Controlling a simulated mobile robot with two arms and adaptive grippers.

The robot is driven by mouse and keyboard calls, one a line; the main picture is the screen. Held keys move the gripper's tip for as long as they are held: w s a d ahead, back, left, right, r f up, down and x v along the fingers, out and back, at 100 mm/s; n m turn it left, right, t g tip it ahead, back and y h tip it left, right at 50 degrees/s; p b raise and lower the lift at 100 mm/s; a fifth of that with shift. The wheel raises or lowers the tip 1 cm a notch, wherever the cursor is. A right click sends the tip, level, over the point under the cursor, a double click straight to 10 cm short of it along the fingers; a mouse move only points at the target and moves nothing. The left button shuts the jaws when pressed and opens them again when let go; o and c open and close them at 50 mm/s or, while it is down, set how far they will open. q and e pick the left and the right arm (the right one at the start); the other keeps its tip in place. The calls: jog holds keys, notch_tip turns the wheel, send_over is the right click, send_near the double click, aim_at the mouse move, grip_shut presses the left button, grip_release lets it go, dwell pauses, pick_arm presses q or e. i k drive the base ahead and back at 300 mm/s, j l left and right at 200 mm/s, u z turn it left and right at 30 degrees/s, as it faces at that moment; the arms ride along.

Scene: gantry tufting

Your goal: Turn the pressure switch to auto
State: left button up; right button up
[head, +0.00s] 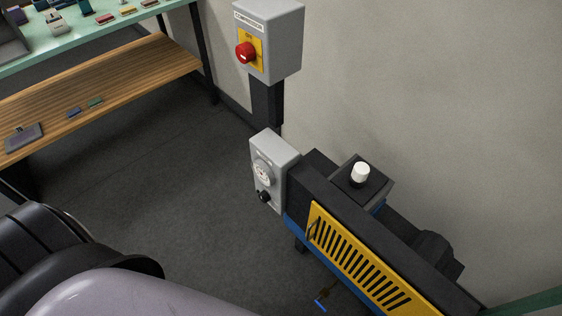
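A compressor (345,262) with a blue body and a slotted yellow guard stands against the wall at the lower right. A grey box (285,166) is fixed at its left end, with a round gauge and a small black knob (264,196) below it. A dark block on top of the compressor carries a white knob (360,172). I cannot tell which of these is the pressure switch, and no setting label is readable. Neither gripper is in view. Only a dark and pale part of my own body shows at the lower left.
A grey wall box marked compressor (283,40) with a red rotary switch (245,53) on a yellow plate is above the compressor. A green-topped bench (75,50) with a wooden lower shelf (110,95) holds small items at the upper left. The dark floor (175,185) between is clear.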

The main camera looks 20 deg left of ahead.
aim_at(265, 196)
jog(key=u, duration=1)
jog(key=i+j, duration=0.15)
jog(key=j, duration=0.3)
jog(key=i+j, duration=0.1)
jog(key=j, duration=0.35)
jog(key=i+j, duration=0.15)
jog(key=j, duration=0.3)
jog(key=i+j+z, duration=0.1)
jog(key=j, duration=0.35)
